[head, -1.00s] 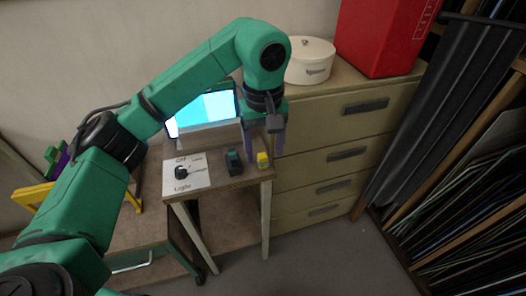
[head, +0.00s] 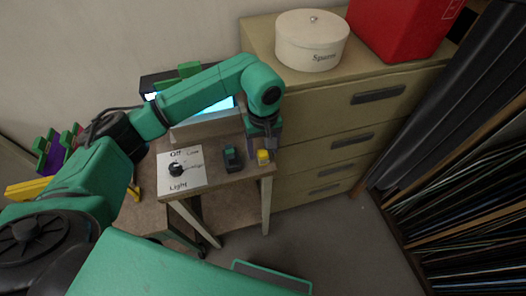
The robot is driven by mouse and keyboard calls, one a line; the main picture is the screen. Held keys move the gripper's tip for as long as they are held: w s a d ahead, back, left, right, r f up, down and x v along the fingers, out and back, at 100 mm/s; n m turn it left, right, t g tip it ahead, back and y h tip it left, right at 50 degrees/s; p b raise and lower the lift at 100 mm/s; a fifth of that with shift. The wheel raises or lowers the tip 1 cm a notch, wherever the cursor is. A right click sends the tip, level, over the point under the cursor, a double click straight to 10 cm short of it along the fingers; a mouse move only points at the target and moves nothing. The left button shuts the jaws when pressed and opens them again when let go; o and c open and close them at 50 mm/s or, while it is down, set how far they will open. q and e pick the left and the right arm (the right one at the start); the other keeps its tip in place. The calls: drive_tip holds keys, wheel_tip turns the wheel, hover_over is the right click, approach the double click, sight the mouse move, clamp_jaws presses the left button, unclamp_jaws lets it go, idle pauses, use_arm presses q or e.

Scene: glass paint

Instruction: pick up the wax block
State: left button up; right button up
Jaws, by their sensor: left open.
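The wax block, seemingly the small yellow block (head: 263,157), sits at the front right corner of the small wooden table (head: 226,185). I cannot tell whether a finger touches the block. My right gripper is not in view.
A dark green-topped item (head: 232,158) stands close left of the block. A light-switch panel (head: 182,171) lies further left, with a lit screen (head: 213,110) behind. A cabinet (head: 330,130) bearing a white tin (head: 312,42) and red box (head: 400,25) stands right.

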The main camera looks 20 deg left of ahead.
use_arm(q)
drive_tip(key=shift+s+f, duration=0.25)
drive_tip(key=shift+f, duration=1.05)
drive_tip(key=shift+w, duration=0.1)
clamp_jaws()
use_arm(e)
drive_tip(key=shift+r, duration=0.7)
use_arm(q)
wheel_tip(320, 180, up, 14)
drive_tip(key=b, duration=0.4)
wheel_tip(320, 180, up, 6)
drive_tip(key=p, duration=0.2)
hover_over(263, 152)
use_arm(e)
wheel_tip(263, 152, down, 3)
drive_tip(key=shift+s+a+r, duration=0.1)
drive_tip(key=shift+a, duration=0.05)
